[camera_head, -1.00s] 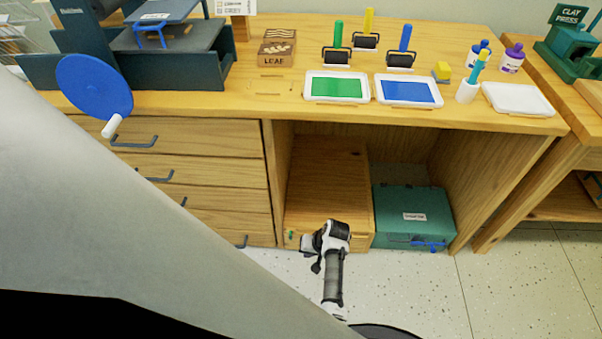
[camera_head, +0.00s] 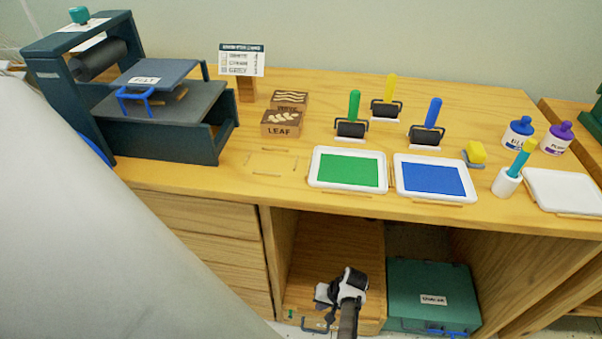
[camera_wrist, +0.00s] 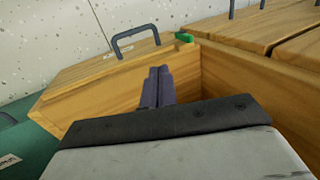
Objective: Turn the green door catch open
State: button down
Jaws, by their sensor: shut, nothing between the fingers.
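The green door catch (camera_head: 291,313) is a small green piece at the lower left front corner of the wooden cabinet (camera_head: 340,250) in the bay under the bench. In the wrist view the catch (camera_wrist: 185,38) sits at the panel's corner, close to the drawer fronts. Its exact turn is too small to tell. A grey handle (camera_wrist: 136,40) is beside it on the wooden panel. My gripper (camera_wrist: 160,73) is shut and empty above the wood, apart from the catch. In the head view my gripper (camera_head: 338,290) is over the cabinet's front, right of the catch; its fingertips are hard to see.
A teal case (camera_head: 432,290) stands right of the cabinet, with drawers (camera_head: 215,240) to its left. The bench top (camera_head: 330,90) overhangs the bay and holds a green tray (camera_head: 347,170), a blue tray (camera_head: 433,179), rollers and a press (camera_head: 150,110). Speckled floor (camera_wrist: 50,40) is in front.

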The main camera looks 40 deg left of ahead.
dwell(0.3)
jog(key=x, duration=0.3)
jog(key=a+b+x, duration=0.1)
jog(key=x, duration=0.3)
jog(key=s+a+r+b+x, duration=0.1)
jog(key=x, duration=0.3)
jog(key=shift+s, duration=0.15)
jog(key=shift+s+a, duration=0.25)
jog(key=shift+a, duration=0.25)
